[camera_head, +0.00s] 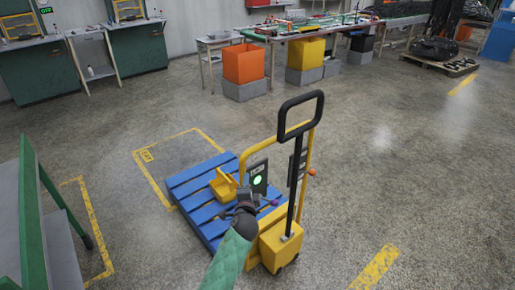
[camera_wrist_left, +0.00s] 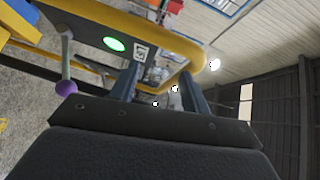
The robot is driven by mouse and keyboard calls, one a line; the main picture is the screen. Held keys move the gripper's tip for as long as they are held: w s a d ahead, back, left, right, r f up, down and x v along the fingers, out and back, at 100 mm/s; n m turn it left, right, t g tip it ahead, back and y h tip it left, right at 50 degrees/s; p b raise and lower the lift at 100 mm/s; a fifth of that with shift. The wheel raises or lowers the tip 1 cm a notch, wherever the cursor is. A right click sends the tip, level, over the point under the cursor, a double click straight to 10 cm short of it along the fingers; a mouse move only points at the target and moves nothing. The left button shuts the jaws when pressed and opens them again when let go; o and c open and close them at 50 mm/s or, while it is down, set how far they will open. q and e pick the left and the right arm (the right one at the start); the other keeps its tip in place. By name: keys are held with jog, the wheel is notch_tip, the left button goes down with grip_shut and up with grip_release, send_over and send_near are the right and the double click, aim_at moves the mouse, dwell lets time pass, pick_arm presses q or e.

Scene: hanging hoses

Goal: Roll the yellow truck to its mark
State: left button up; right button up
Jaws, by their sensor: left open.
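The yellow truck (camera_head: 272,245) stands on the floor near the middle of the head view, with a black loop handle (camera_head: 290,140) rising from it. A blue slatted pallet (camera_head: 185,180) lies against its far side. A yellow outline (camera_head: 148,180) is painted on the floor; the pallet covers part of it. My left gripper (camera_head: 246,193) is at the truck's yellow frame, near a dark panel with a green light (camera_head: 258,180). In the left wrist view the fingers (camera_wrist_left: 158,88) are apart, with the yellow frame bar (camera_wrist_left: 130,22) beyond them. My right gripper does not show.
A yellow bin (camera_head: 222,186) sits on the pallet. A lever with a purple knob (camera_wrist_left: 67,88) is beside the left gripper. A green-framed grey bench (camera_head: 62,250) stands at left. Orange (camera_head: 245,63) and yellow bins stand at the back. Floor right of the truck is clear.

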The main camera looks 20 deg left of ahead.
aim_at(257, 148)
pick_arm(q)
jog(key=w+r+m+t, duration=0.1)
jog(key=w+r, duration=0.1)
jog(key=w+r+m, duration=0.1)
jog(key=w+r, duration=0.1)
jog(key=w+d+r+m+t+h, duration=0.1)
jog(key=w+r+m, duration=0.1)
jog(key=shift+w+t, duration=0.3)
jog(key=shift+w+a+r+p, duration=0.15)
jog(key=shift+w+p, duration=0.2)
jog(key=shift+w, duration=0.8)
jog(key=shift+w+a+r+p, duration=0.15)
jog(key=shift+w+p, duration=0.15)
jog(key=shift+w, duration=0.9)
jog(key=shift+w+a+r+p, duration=0.15)
jog(key=shift+w+p, duration=0.2)
jog(key=shift+w, duration=0.8)
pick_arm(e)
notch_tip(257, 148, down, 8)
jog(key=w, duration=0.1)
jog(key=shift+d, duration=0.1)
pick_arm(q)
grip_shut()
